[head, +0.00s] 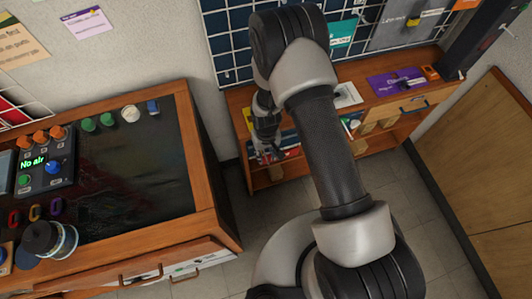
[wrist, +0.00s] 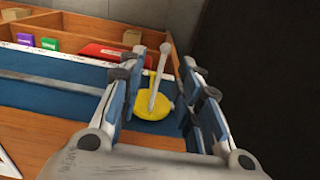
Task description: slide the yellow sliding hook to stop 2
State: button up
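In the wrist view the yellow sliding hook (wrist: 153,106) shows as a round yellow piece with a pale rod on it, against a blue panel (wrist: 70,98). My gripper (wrist: 165,68) is open, with one finger on each side of the hook. A gap shows between the yellow piece and the right finger; the left finger overlaps its edge, and I cannot tell whether they touch. In the head view my gripper (head: 268,150) is at the shelf unit, and my arm hides the area behind it. No stop number is readable.
A grey bar (wrist: 50,80) runs along the blue panel. Beyond it are wooden compartments with a green block (wrist: 49,43), a purple block (wrist: 24,39) and a red item (wrist: 100,52). A dark-topped bench (head: 140,170) stands left, and a wooden shelf unit (head: 400,103) stands behind my arm.

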jog(key=shift+c, duration=0.2)
grip_shut()
dwell(0.5)
